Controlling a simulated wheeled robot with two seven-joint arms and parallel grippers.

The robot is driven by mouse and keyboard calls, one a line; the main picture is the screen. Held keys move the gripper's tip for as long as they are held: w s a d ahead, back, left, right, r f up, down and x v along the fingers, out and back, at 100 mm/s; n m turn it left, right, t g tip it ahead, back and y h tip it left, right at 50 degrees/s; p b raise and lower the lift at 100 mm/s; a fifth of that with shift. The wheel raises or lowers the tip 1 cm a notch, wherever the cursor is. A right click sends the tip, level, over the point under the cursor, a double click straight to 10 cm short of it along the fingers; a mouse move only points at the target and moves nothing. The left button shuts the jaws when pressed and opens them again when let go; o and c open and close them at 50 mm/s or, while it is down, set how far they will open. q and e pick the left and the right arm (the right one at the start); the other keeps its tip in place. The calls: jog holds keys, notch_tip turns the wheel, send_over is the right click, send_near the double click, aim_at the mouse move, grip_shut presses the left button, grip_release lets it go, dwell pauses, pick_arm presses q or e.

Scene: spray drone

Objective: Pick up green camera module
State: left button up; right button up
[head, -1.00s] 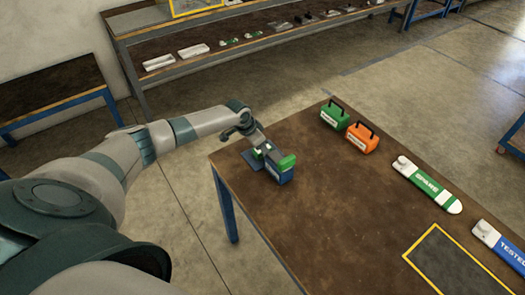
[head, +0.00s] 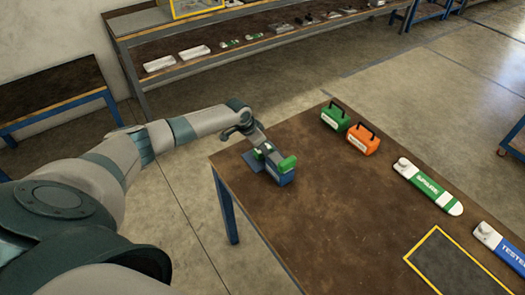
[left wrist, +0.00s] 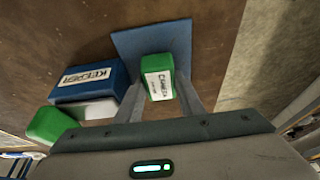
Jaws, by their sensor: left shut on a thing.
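The green camera module (left wrist: 160,77), with a white label reading "CAMERA", is between the two fingers of my left gripper (left wrist: 160,98) in the left wrist view. The fingers are shut on it from both sides. It is over or on a flat blue pad (left wrist: 152,42); I cannot tell if it touches the pad. In the head view my left gripper (head: 262,152) is low over the near left corner of the table, and the module is mostly hidden there. My right gripper is not in view.
Close beside the gripper stands a blue box labelled "KEEPER" (left wrist: 88,82), with a green block (left wrist: 50,125) by it. On the brown table (head: 330,215) are a green case (head: 335,117), an orange case (head: 362,140), a green-and-white holder (head: 428,187) and a yellow-edged dark area (head: 460,265).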

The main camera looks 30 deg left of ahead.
pick_arm(q)
notch_tip(320, 180, up, 8)
jog(key=b, duration=0.2)
jog(key=shift+r+b, duration=0.2)
jog(key=shift+b, duration=0.1)
jog(key=shift+r, duration=0.5)
